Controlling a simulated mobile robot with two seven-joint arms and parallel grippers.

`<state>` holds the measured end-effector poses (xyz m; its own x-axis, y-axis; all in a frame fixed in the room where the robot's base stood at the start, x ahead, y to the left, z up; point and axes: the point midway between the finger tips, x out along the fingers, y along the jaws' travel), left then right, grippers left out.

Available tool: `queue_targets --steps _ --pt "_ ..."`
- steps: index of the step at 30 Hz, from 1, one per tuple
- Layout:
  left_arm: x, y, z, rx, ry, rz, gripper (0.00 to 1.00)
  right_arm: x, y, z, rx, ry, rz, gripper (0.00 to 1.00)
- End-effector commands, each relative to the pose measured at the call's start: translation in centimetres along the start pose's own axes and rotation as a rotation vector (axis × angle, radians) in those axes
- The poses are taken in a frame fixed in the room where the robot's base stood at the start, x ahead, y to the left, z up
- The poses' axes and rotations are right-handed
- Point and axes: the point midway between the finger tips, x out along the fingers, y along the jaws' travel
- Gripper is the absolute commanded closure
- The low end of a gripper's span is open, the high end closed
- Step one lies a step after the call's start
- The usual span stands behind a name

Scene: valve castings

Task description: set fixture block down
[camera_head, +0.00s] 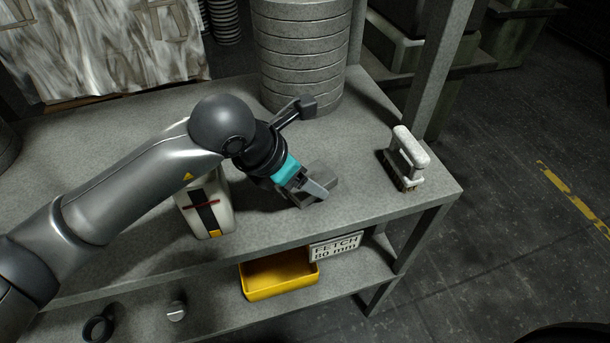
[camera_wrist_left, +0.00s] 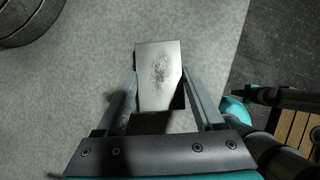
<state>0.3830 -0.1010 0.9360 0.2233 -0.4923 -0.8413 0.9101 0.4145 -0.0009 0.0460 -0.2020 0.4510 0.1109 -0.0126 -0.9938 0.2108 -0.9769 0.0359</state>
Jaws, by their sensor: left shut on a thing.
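The fixture block is a small grey block (camera_head: 325,181) near the front of the upper shelf top (camera_head: 365,205). My left gripper (camera_head: 313,189) is shut on it, reaching over the shelf from the left. In the left wrist view the block (camera_wrist_left: 160,75) sits between the two fingers, its pale face marked with a dark speckled patch. The block is at or just above the shelf surface; I cannot tell whether it touches. The fingers and wrist hide part of it in the head view.
A stack of grey discs (camera_head: 303,60) stands behind. A white-handled object (camera_head: 408,150) stands at right, near a post. A white-and-black device (camera_head: 208,210) stands left of the gripper. Shelf space right of the block is clear.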

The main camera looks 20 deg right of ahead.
Motion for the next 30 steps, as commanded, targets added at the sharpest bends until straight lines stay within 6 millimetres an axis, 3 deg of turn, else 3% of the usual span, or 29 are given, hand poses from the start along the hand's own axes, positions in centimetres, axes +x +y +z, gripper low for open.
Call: queue_targets --steps 6,7,14,25,30 --pt "0.1 0.0 0.1 0.002 -0.008 0.001 1.0 0.4 -0.4 0.0 0.002 0.0 -0.004 1.0" --pt "0.1 0.0 0.1 0.002 -0.008 0.001 0.28 0.3 -0.4 0.0 0.002 0.0 -0.005 1.0" --pt "0.1 0.0 0.0 0.001 -0.004 0.001 0.02 0.3 -0.8 -0.1 0.003 0.0 -0.01 1.0" --pt "0.3 0.0 -0.3 -0.001 0.004 -0.001 0.0 0.3 -0.8 0.0 0.004 0.0 -0.01 1.0" --pt "-2.6 0.1 -0.1 0.001 -0.001 0.003 0.0 -0.3 -0.6 -0.2 0.003 0.002 -0.007 1.0"
